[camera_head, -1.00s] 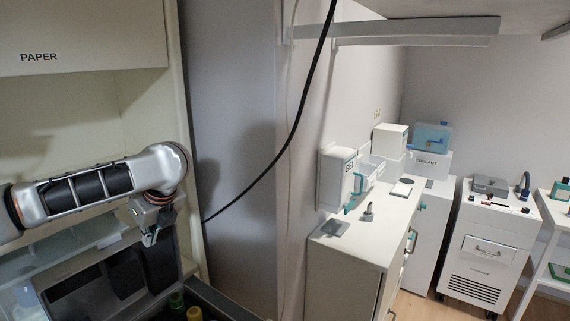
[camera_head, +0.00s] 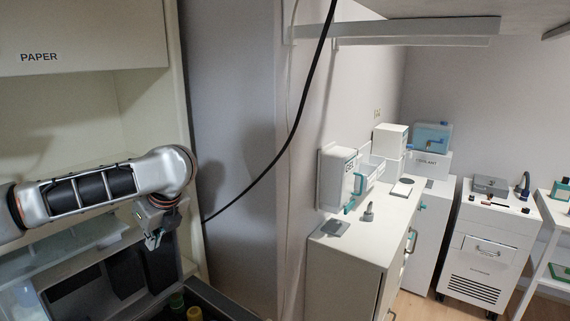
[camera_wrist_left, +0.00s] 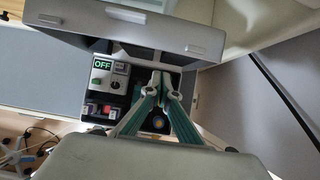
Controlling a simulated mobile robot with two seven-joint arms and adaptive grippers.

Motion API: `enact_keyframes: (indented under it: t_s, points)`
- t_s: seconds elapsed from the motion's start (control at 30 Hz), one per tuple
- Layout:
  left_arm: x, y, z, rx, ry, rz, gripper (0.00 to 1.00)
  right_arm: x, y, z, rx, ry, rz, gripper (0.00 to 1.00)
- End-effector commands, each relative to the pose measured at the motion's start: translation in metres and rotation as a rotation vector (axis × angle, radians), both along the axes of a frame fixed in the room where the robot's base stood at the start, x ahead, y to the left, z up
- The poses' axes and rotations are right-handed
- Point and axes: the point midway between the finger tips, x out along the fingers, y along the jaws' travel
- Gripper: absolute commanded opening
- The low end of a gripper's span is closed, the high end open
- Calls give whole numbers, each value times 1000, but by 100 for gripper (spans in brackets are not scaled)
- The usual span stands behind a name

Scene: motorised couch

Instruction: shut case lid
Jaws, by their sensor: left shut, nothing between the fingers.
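The case (camera_head: 215,302) stands at the lower left in the head view, its lid (camera_head: 95,277) raised with the dark inner side showing. In the left wrist view the lid (camera_wrist_left: 130,28) crosses the top, above the case's inside (camera_wrist_left: 118,92). My left gripper (camera_head: 153,241) is shut and empty, in front of the raised lid in the head view. In the left wrist view its fingertips (camera_wrist_left: 160,78) overlap the case's inside, below the lid's edge. I cannot tell whether they touch anything. My right gripper is not in view.
Inside the case are an OFF panel (camera_wrist_left: 102,63) with a knob and small coloured items. A shelf unit marked PAPER (camera_head: 80,40) stands behind my left arm. A black cable (camera_head: 285,140) hangs to its right. White cabinets (camera_head: 345,262) stand further right.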

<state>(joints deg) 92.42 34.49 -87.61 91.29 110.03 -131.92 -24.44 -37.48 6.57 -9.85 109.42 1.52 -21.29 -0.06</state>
Motion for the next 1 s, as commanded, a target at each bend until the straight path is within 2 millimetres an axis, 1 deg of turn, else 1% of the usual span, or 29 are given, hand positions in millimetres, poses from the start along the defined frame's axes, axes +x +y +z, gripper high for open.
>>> enact_keyframes:
  t_s: [0.5,0.8,0.87,1.0]
  points:
    - [-8,-11,-3,1,1,-2,0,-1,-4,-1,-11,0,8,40]
    - [-8,-11,-3,1,1,0,0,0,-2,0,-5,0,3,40]
    - [-8,-12,-1,0,0,0,0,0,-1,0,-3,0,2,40]
    - [-8,-12,8,0,-1,-1,0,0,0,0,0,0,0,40]
